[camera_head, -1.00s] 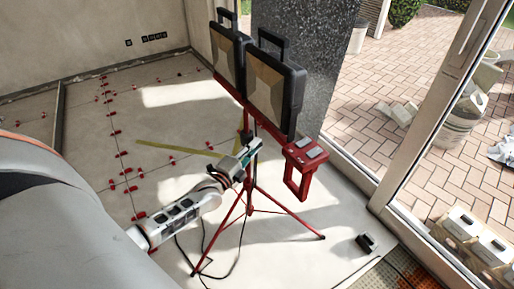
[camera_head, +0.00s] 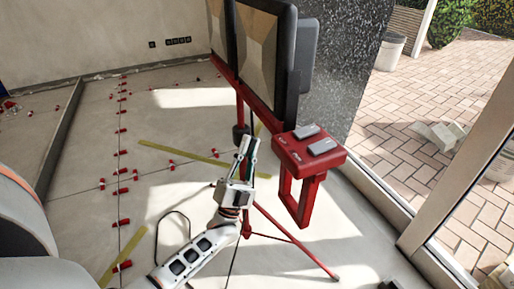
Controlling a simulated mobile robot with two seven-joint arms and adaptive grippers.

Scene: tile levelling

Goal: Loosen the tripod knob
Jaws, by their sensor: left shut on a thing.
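The red tripod (camera_head: 292,240) stands on the tiled floor and carries two work lights (camera_head: 258,45) on a red crossbar. My left gripper (camera_head: 247,147) is at the tripod's upper post, under the crossbar, with its fingers pointing up and away. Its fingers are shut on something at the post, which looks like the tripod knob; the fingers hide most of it. A dark fitting (camera_head: 240,131) on the post shows just beyond the fingertips. My right gripper is out of view.
A dark cable (camera_head: 176,214) lies on the floor. Red levelling clips (camera_head: 122,222) dot the tile joints. A stone pillar and glass door frame stand right.

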